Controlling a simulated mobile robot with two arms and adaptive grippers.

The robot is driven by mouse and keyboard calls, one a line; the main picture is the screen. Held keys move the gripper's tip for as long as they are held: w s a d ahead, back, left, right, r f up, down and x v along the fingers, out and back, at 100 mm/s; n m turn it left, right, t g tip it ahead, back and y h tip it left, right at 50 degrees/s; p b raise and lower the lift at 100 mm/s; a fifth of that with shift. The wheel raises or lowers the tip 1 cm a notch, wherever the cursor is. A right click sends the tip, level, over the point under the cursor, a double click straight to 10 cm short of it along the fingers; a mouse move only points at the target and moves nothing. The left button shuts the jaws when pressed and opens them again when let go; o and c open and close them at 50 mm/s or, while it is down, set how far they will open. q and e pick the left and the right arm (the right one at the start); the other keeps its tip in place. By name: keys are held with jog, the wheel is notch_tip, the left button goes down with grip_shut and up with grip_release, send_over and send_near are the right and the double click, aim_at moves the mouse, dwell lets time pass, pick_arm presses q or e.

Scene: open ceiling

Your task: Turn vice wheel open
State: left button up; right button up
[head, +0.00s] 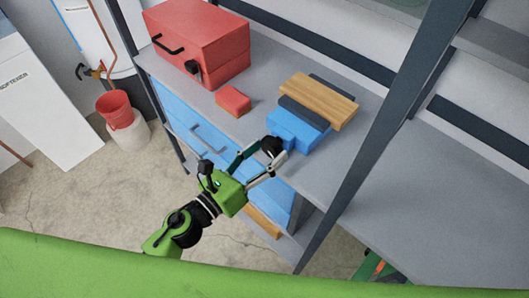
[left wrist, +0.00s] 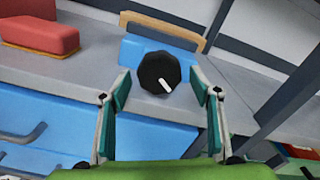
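The blue vice (head: 293,132) sits on the grey workbench, with a wooden board (head: 318,98) between its dark jaws. Its round black wheel (head: 271,146) faces the front edge of the bench. In the left wrist view the wheel (left wrist: 152,68) shows a white pointer line slanting down to the right. My left gripper (head: 262,160) is open in front of the wheel. In the left wrist view its fingers (left wrist: 160,88) stand to the left and right of the wheel, with visible gaps. My right gripper is not in view.
A red toolbox (head: 197,45) and a small red block (head: 233,101) stand on the bench to the left. A blue drawer front (head: 190,125) is below the bench top. A dark upright post (head: 372,150) stands to the right. A red bucket (head: 117,112) is at the far left.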

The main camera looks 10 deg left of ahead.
pick_arm(q)
jog(key=v, duration=1.2)
